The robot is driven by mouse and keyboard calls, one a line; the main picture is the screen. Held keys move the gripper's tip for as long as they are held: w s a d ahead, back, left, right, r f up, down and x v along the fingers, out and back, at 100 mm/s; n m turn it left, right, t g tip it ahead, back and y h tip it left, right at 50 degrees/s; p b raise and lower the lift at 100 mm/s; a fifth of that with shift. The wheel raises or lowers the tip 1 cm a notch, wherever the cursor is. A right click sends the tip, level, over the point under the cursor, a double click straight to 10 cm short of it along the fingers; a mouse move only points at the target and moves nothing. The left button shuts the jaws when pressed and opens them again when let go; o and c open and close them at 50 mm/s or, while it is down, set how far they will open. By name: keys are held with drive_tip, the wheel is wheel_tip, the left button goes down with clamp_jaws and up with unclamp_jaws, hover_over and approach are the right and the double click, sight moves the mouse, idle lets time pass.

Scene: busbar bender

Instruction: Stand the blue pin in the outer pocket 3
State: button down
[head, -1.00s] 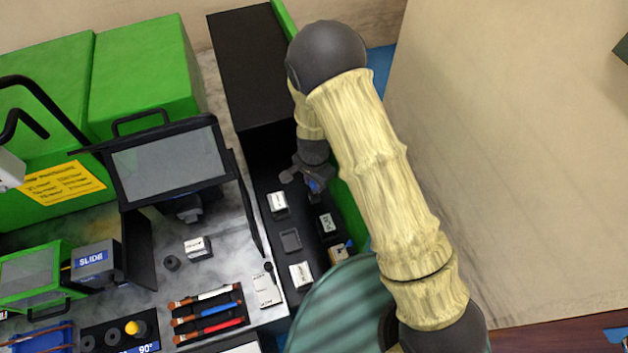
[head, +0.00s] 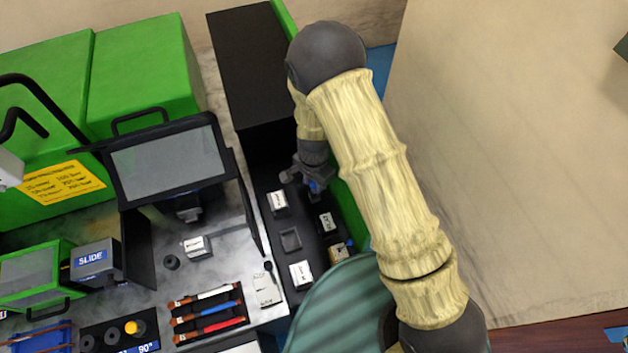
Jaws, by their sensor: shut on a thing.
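My gripper (head: 304,184) is over the far part of the dark tray (head: 270,178), along the right side of the bench. It is shut, and a small patch of blue, the blue pin (head: 314,186), shows at its jaws. Most of the pin is hidden, so I cannot tell its tilt or whether it touches the tray. No pocket number is readable. An empty square pocket (head: 290,239) shows in the tray, nearer than my gripper. A dark block marked 90° (head: 118,338) at the lower left has round openings and a yellow pin (head: 131,328).
Labelled blocks (head: 277,203) stand in the tray close to my gripper. A dark framed screen (head: 168,165) and its side panel rise left of the tray. A rack of coloured-handled tools (head: 208,318) lies in front. Green cabinets (head: 145,70) stand behind.

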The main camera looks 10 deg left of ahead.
drive_tip(key=shift+f+b, duration=0.9)
drive_tip(key=shift+f, duration=0.6)
drive_tip(key=c, duration=1.1)
unclamp_jaws()
drive_tip(key=shift+o, duration=0.2)
wheel_tip(320, 180, up, 18)
drive_tip(key=b, duration=0.1)
drive_tip(key=shift+f+b, duration=0.25)
drive_tip(key=shift+b, duration=0.15)
